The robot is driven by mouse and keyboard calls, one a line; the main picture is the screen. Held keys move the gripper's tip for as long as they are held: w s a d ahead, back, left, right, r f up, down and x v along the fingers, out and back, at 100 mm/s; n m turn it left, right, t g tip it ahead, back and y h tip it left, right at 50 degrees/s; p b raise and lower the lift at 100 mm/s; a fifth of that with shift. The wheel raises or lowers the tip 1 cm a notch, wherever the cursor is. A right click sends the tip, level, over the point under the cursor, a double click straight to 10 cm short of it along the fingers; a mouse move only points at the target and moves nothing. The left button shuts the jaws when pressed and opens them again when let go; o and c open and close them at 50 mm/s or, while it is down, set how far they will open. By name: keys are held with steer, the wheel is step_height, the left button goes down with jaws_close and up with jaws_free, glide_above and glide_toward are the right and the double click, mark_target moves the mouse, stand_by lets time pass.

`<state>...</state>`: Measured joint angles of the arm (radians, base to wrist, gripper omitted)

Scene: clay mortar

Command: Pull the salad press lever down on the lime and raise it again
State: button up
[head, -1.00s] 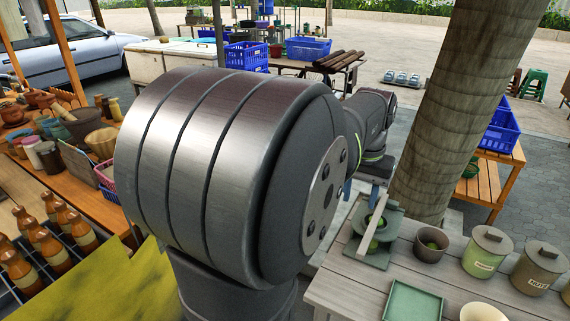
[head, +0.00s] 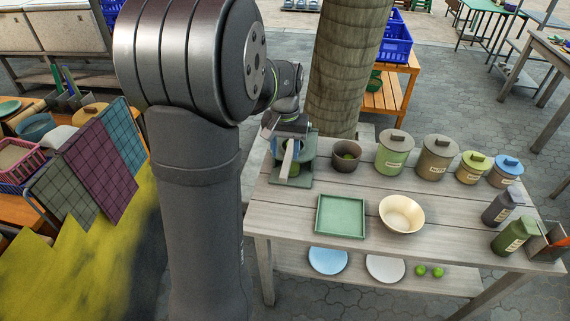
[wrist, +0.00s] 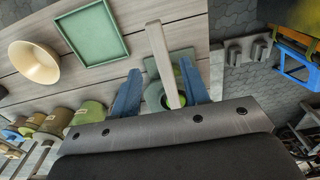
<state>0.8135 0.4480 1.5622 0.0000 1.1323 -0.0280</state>
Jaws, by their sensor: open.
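The salad press (head: 291,181) is a dark green device on a square base at the left end of the grey plank table. Its pale lever (head: 287,160) is a straight bar standing up at a slant; it also shows in the wrist view (wrist: 160,60). My gripper (wrist: 159,82) is open, with one blue finger on each side of the lever and gaps to it. In the head view my gripper (head: 284,140) hangs over the press and hides much of it.
A green tray (head: 341,216) and a cream bowl (head: 401,214) lie in front. Several lidded canisters (head: 394,155) line the back. A tree trunk (head: 347,70) rises behind the table.

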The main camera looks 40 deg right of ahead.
mark_target(285, 168)
step_height(285, 168, down, 6)
steer(key=shift+r, duration=0.1)
jaws_close()
